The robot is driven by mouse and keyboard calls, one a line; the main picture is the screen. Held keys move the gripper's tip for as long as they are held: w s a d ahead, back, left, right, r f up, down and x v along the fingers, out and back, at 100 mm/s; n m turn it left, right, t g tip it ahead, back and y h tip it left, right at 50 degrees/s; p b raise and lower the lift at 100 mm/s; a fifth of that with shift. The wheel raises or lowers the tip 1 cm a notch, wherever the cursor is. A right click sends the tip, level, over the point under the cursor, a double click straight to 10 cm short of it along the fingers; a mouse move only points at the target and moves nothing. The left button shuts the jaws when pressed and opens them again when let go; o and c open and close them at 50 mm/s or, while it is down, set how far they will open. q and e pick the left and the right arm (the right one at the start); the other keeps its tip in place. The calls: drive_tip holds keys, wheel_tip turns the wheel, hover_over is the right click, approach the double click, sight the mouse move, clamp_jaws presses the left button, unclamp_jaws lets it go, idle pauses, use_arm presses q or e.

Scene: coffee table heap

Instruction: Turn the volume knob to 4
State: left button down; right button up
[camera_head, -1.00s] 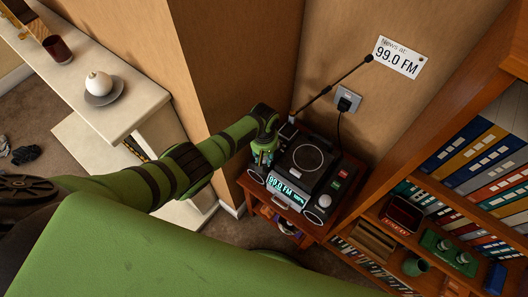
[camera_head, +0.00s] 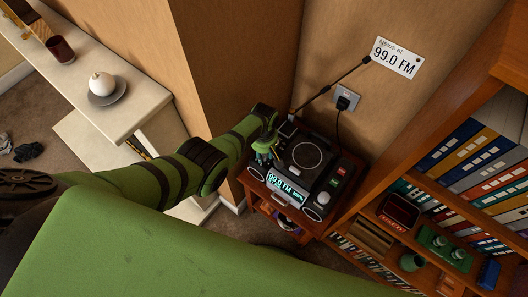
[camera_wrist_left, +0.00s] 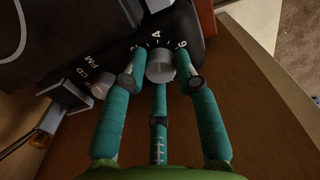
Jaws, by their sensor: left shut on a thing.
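The radio (camera_head: 308,158) is a black box on a small wooden stand, with a lit display (camera_head: 286,187) on its front that reads about 99.0 FM. My left gripper (camera_head: 264,158) is at the radio's left side. In the left wrist view its teal fingers (camera_wrist_left: 160,80) are closed around the grey volume knob (camera_wrist_left: 160,66). White marks with a 4 and a 6 show around the knob; the fingers hide part of the scale. I cannot tell clearly which number the knob points to. A second knob (camera_wrist_left: 102,86) sits beside CD and FM labels. My right gripper is not in view.
A wall sign (camera_head: 398,57) reads "News at: 99.0 FM". The radio's antenna (camera_head: 335,84) stretches up toward it, and a plug (camera_head: 344,101) is in the wall. A bookshelf (camera_head: 440,150) stands close on the right. The wall corner (camera_head: 215,90) is close behind my left arm.

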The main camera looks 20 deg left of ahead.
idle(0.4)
use_arm(q)
drive_tip(key=c, duration=0.9)
unclamp_jaws()
drive_tip(key=shift+c, duration=0.2)
drive_tip(key=shift+w+r, duration=0.1)
drive_tip(key=shift+r, duration=0.7)
wheel_tip(320, 180, up, 10)
drive_tip(key=shift+r, duration=0.2)
